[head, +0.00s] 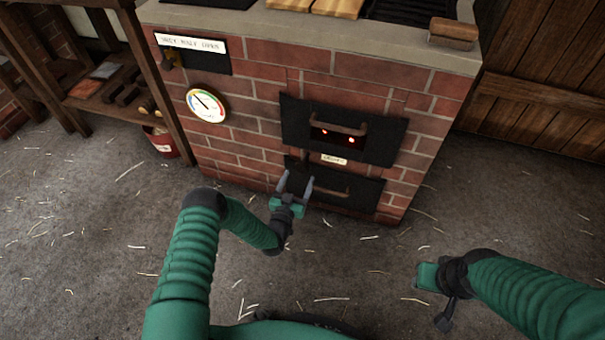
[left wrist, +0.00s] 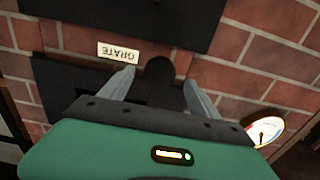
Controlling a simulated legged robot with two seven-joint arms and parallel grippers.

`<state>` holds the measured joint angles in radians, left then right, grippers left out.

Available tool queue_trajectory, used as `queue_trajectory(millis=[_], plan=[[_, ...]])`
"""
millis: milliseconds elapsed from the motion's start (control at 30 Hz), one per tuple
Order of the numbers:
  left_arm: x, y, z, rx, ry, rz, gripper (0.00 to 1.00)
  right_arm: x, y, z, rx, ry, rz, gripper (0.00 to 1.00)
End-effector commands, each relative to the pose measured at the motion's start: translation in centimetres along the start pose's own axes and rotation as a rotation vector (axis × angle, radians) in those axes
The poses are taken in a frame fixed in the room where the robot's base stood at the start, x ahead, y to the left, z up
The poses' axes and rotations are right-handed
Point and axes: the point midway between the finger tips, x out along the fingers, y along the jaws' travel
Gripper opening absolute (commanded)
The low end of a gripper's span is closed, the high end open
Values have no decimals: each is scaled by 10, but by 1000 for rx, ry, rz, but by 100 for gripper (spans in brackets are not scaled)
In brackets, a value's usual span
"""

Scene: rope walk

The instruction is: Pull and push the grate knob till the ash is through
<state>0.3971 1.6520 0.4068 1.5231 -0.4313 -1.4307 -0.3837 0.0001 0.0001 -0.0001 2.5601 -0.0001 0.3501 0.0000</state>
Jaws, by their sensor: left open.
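The grate knob (left wrist: 160,72) is a dark round knob on the front of the brick stove, beside a white label reading GRATE (left wrist: 119,52). In the head view the knob (head: 303,160) is small and dark, left of the label (head: 334,160). My left gripper (head: 295,182) is open, its two grey fingers pointing at the stove. In the left wrist view (left wrist: 158,90) the knob shows between the fingers, with a gap on each side. My right gripper (head: 430,285) is low at the right, away from the stove; its fingers are hard to make out.
The upper firebox door (head: 383,142) has red glows in its opening. A lower dark door (head: 360,195) with a bar handle is below. A round gauge (head: 206,105) is at left. A red bucket (head: 163,143) stands by the shelf. The straw-strewn floor (head: 90,240) is open.

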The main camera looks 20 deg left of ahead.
Motion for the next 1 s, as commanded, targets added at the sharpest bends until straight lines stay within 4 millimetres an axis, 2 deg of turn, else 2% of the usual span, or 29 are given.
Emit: queue_trajectory(millis=[33,233,367,600,1000], plan=[[13,0,6,1,5,-1,72,13,0,3,0,0,0,36],[48,0,3,0,3,-1,72,28,0,7,0,0,0,36],[56,0,0,0,1,-1,72,30,0,7,0,0,0,36],[57,0,-1,0,0,-1,70,29,0,7,0,0,0,36],[56,0,0,0,-1,-1,18,29,0,7,0,0,0,36]])
